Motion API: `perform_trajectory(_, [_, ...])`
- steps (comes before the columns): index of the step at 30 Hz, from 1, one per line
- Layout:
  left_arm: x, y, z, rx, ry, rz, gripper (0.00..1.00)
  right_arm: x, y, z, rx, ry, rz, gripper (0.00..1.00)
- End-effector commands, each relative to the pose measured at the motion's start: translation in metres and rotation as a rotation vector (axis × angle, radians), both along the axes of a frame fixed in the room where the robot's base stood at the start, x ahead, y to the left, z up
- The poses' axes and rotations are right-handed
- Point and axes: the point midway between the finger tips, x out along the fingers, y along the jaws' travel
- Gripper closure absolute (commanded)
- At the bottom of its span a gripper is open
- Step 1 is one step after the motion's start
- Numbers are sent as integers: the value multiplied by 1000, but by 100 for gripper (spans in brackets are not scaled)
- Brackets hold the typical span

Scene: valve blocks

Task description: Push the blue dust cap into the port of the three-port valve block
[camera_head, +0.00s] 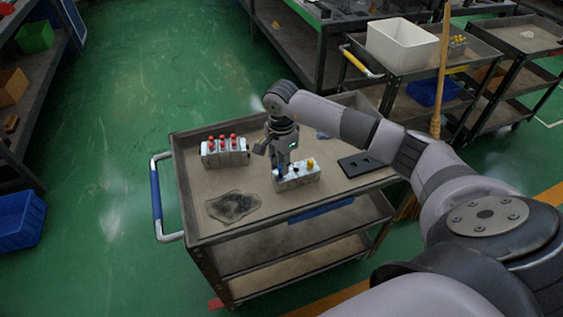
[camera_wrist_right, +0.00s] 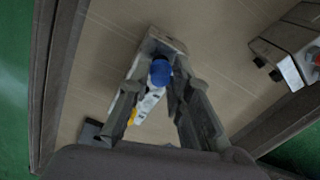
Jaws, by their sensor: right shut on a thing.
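The three-port valve block (camera_head: 299,178) is a small light block on the cart's top tray, with a yellow cap (camera_head: 310,162) at its right end. My right gripper (camera_head: 281,170) points down over the left part of this block. In the right wrist view, the right gripper (camera_wrist_right: 160,75) is shut on the blue dust cap (camera_wrist_right: 160,73), which sits between its fingers. The pale valve block (camera_wrist_right: 148,104) shows beneath, with yellow at its lower end. The cap's underside and the port are hidden, so I cannot tell whether they touch. My left gripper is not in view.
A second block with several red caps (camera_head: 225,140) stands left on the cart (camera_head: 195,196). A dark stain (camera_head: 234,206) lies in front and a black plate (camera_head: 360,164) to the right. The cart has a raised rim. A broom (camera_head: 440,75) stands behind it.

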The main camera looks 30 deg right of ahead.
Motion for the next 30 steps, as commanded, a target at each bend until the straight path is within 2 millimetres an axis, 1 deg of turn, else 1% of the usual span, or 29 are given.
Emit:
perform_trajectory(2, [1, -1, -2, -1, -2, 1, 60, 0, 0, -2, 0, -1, 0, 89])
perform_trajectory(30, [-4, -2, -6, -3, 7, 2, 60, 0, 1, -1, 0, -1, 0, 89])
